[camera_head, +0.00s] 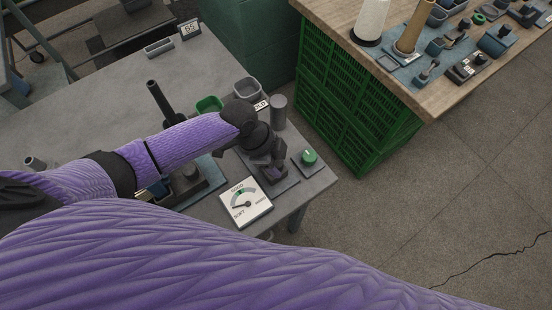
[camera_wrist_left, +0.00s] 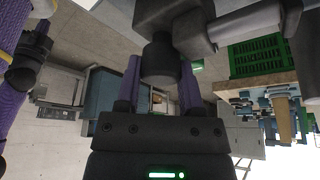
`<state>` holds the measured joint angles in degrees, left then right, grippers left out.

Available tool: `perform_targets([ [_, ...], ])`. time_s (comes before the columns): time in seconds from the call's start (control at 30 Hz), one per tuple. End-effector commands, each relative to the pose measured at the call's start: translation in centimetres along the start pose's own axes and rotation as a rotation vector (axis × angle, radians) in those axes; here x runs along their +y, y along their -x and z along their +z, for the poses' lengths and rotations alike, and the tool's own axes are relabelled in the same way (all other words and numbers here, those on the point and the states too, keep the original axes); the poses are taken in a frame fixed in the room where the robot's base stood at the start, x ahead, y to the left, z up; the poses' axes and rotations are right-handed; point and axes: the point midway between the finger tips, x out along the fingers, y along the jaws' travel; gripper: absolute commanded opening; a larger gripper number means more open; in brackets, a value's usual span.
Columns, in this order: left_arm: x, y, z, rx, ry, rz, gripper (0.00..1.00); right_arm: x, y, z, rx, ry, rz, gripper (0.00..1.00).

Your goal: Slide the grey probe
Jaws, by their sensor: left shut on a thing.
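My left gripper (camera_head: 272,172) is low over the dark plate (camera_head: 283,186) at the table's right end, its wrist hiding much of the fixture. In the left wrist view, the two purple-backed fingers of this gripper (camera_wrist_left: 160,92) are on either side of a dark grey cylindrical part, which I take as the grey probe (camera_wrist_left: 160,60). The gripper is shut on it. A white dial (camera_head: 246,202) marked SOFT, GOOD and HARD stands in front of the gripper. My right gripper is not in view.
A green button (camera_head: 309,156) on a small plate sits right of the gripper. A grey cylinder (camera_head: 278,112), a grey bin (camera_head: 248,89) and a green bin (camera_head: 209,104) stand behind it. Green crates (camera_head: 350,97) and a wooden table (camera_head: 440,92) are further right.

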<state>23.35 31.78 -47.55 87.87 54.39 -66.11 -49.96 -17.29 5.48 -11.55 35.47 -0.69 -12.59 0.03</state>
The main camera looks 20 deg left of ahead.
Motion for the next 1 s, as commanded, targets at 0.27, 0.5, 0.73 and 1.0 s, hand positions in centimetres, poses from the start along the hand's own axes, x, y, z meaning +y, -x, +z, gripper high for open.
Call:
perform_targets([
  [0.27, 0.7, 0.0, -0.7, 0.0, 0.0, 0.002, 0.0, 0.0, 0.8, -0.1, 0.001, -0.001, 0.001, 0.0],
  [0.5, 2.4, -0.8, -2.1, 0.0, 0.001, 0.002, 0.0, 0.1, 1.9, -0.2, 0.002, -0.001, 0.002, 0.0],
  [0.73, 2.4, -0.9, -2.2, 0.002, 0.0, 0.005, 0.61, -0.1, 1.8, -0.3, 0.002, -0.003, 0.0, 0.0],
  [1.0, 2.3, -0.9, -2.1, 0.001, 0.0, 0.002, 0.84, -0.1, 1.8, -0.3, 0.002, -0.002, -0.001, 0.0],
])
